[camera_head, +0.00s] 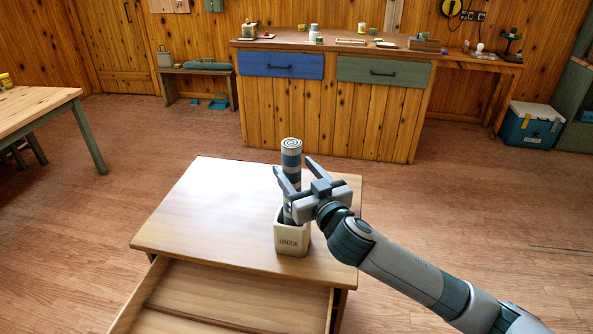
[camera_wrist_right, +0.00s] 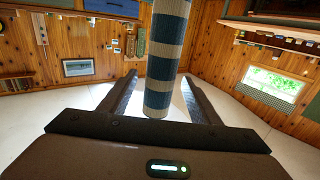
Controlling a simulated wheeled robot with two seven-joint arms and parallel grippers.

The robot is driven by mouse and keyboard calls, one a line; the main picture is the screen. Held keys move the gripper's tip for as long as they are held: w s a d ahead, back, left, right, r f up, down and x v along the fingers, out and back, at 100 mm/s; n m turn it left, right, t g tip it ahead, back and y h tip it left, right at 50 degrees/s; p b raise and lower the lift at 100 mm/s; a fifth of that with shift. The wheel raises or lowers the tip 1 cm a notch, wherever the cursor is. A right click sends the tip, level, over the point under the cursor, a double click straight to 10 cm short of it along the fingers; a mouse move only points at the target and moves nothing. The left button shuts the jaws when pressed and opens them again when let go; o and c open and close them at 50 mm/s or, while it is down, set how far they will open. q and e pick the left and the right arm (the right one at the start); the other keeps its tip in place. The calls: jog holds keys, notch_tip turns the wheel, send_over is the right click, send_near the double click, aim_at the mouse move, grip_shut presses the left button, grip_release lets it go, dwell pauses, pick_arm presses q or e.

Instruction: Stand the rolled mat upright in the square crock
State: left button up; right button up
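The rolled mat (camera_head: 291,160), striped blue-grey and cream with a spiral end on top, stands about upright in the square crock (camera_head: 291,240). Its lower end is hidden inside the crock's walls. The cream crock stands on the small wooden table near its front right. My right gripper (camera_head: 293,170) has its fingers on either side of the mat, above the crock. In the right wrist view the mat (camera_wrist_right: 166,60) lies between the spread fingers (camera_wrist_right: 160,80), with gaps on both sides. The crock does not show there. My left gripper is not in view.
The small table (camera_head: 205,210) is bare left of the crock, and its front drawer (camera_head: 235,290) is pulled open. A counter (camera_head: 330,105) with small items stands behind, across open floor. A blue cooler (camera_head: 532,125) is at right, another table (camera_head: 35,105) at left.

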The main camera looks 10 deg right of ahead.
jog(key=shift+s+d, duration=0.15)
jog(key=shift+s, duration=0.35)
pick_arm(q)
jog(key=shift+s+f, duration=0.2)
pick_arm(e)
jog(key=v, duration=1.6)
jog(key=shift+s, duration=0.15)
jog(key=shift+d, duration=0.1)
dwell(0.4)
